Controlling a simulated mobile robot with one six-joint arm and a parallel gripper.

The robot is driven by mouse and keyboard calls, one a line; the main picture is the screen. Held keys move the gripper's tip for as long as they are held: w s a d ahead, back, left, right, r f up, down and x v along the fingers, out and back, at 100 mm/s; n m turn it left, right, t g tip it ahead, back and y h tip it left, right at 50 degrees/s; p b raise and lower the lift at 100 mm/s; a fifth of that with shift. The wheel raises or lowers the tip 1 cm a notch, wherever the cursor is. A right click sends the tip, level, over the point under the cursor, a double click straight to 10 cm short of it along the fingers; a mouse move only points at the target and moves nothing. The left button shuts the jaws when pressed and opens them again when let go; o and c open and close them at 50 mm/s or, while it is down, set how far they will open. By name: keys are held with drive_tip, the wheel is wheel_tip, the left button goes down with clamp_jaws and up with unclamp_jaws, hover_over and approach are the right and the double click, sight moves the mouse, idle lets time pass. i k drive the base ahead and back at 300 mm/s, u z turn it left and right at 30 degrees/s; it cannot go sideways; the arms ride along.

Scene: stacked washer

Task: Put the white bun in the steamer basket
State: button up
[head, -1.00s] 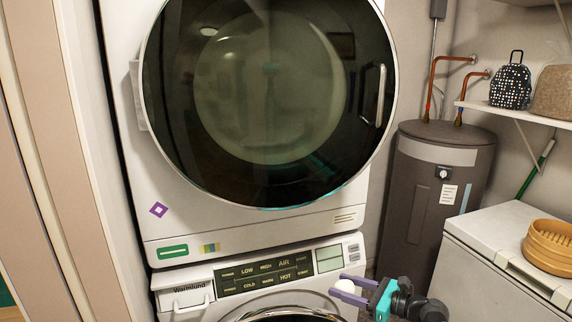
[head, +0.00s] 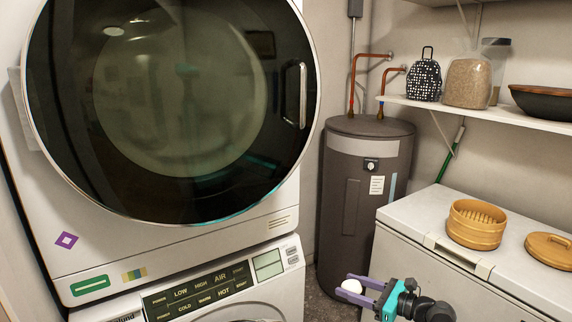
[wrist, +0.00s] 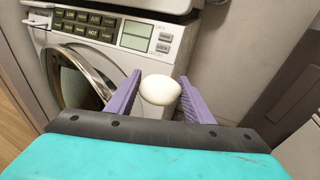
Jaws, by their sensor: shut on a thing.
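The round wooden steamer basket (head: 476,236) stands open on the white chest at the right, with a slatted bottom. It is up and to the right of my gripper in the head view. Its lid (head: 549,251) lies beside it on the chest.
The stacked washer (head: 170,232) fills the left. A grey water heater (head: 362,210) stands behind my gripper. The white chest (head: 409,217) has bare top around the basket. A shelf (head: 476,110) above it holds a patterned bag, a grain bag, a jar and a dark bowl.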

sight(479, 220)
drive_tip(key=z, duration=0.45)
drive_tip(key=i, duration=1.1)
drive_tip(key=u, duration=0.5)
